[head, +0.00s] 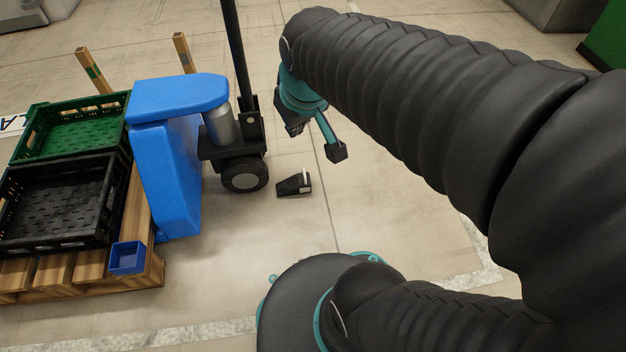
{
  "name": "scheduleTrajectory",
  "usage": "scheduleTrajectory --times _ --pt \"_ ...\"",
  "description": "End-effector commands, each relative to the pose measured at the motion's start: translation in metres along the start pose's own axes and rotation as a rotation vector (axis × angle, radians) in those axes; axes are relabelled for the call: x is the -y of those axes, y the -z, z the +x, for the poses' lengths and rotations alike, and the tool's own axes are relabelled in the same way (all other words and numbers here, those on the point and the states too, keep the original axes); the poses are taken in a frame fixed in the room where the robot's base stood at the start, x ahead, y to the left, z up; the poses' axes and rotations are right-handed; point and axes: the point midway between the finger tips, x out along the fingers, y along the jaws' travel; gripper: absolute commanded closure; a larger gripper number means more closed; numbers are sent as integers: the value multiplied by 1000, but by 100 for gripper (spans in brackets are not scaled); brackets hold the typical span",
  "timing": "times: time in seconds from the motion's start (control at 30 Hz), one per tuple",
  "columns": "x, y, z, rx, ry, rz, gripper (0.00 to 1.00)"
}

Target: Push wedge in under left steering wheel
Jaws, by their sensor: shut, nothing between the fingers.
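The black wedge (294,185) lies on the floor to the right of the pallet truck's wheel (245,174), with a small white piece at its right end. A narrow strip of floor shows between wedge and wheel, so they look apart. The wheel is dark with a grey hub, under the truck's black bracket; no second steering wheel shows clearly. My gripper (295,129) is shut and empty, hanging from the teal wrist above and behind the wedge in the picture. My arm partly hides it, and its fingertips are small and dark.
The pallet truck's blue body (167,170) and upright black handle (235,60) stand left of the wedge. A wooden pallet (75,275) carries a green crate (75,125), a black crate (60,200) and a small blue box (127,258). Floor right of the wedge is clear.

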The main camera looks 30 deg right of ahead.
Motion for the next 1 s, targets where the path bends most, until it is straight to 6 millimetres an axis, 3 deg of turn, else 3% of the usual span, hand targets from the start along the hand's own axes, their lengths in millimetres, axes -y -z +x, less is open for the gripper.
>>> scheduleTrajectory --times 0.2,0.5,0.77,1.0 --pt "-28 38 51 76 -1 -117 100" --pt "-67 70 140 164 23 -288 100" --pt "-101 73 231 234 63 -432 100" --pt "-129 52 322 292 116 -562 100"
